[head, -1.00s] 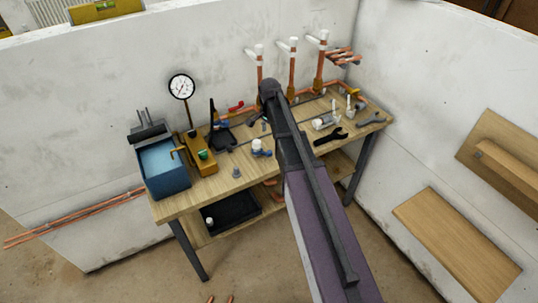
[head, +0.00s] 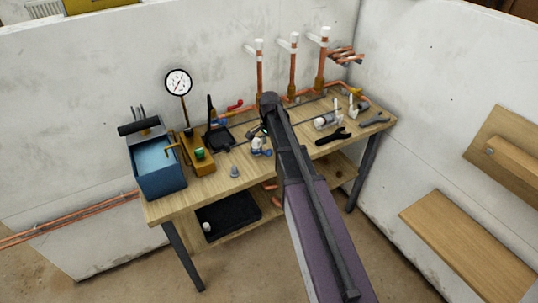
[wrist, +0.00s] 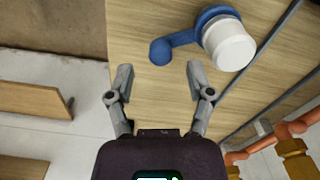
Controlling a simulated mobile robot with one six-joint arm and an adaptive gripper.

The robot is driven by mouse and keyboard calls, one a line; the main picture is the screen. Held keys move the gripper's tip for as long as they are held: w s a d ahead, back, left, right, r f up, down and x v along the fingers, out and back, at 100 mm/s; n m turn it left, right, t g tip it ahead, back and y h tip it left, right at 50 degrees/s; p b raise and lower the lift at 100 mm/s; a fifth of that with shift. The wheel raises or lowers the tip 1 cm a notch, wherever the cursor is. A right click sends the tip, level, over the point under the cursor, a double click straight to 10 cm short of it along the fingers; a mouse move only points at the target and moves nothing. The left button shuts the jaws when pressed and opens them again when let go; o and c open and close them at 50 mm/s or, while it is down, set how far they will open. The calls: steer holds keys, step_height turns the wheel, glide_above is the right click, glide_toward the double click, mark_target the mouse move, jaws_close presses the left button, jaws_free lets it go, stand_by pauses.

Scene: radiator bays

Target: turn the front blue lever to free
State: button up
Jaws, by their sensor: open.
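The blue lever (wrist: 180,40) shows at the top of the wrist view. It runs from a round knob at its left end to a valve with a white cap (wrist: 229,44). In the head view the blue-and-white valve (head: 259,146) stands on the workbench, left of my arm. My gripper (wrist: 160,75) is open and empty in the wrist view. The lever's knob lies just ahead of the gap between its fingertips, with no contact visible.
Upright copper pipes (head: 292,75) rise at the back. Wooden boards (head: 468,245) are at the right wall.

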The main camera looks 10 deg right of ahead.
mark_target(270, 150)
steer(key=shift+f+b, duration=1.2)
steer(key=shift+f, duration=0.35)
jaws_close()
